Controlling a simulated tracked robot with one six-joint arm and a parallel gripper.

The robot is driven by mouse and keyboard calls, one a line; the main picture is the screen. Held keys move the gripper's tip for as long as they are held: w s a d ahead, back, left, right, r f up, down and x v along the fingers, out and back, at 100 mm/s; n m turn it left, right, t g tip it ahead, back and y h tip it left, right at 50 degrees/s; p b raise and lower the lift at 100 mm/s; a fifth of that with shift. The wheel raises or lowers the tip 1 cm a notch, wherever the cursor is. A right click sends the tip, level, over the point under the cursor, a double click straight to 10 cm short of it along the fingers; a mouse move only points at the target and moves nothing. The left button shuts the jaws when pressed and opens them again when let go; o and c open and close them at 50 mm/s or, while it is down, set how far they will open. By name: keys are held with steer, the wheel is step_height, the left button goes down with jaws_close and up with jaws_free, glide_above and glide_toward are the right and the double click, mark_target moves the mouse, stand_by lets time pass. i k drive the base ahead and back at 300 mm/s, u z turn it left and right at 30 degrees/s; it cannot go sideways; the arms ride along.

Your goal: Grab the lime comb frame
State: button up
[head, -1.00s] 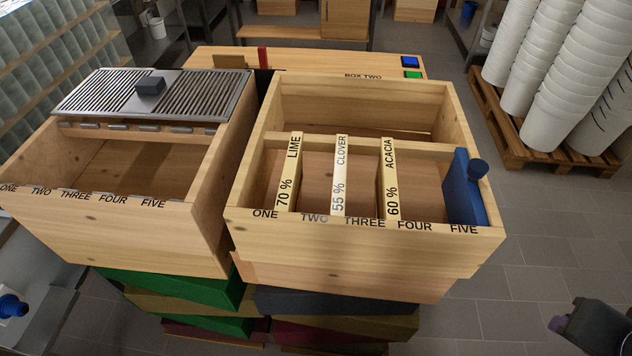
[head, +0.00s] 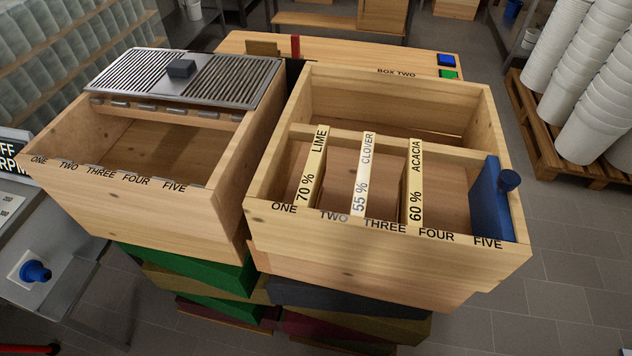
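The lime comb frame (head: 312,165) hangs in the right wooden box (head: 370,247), labelled BOX TWO, at its left end between slots ONE and TWO. Its pale top bar reads "LIME" and "70 %". To its right hang the clover frame (head: 362,175), marked 55 %, and the acacia frame (head: 414,180), marked 60 %. The bodies of the frames are mostly hidden inside the box. A blue board with a knob (head: 487,198) stands at slot FIVE. My gripper is not in view.
The left box (head: 130,205) has empty slots ONE to FIVE and a metal grille (head: 205,75) with a dark block across its back. Both stand on stacked coloured pieces. White bucket stacks (head: 595,110) stand on a pallet at right. A panel with a blue knob (head: 36,271) is at left.

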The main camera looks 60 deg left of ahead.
mark_target(307, 195)
steer(key=z, duration=0.05)
steer(key=k, duration=1.65)
steer(key=u, duration=1.9)
steer(key=i, duration=1)
steer(key=u, duration=0.05)
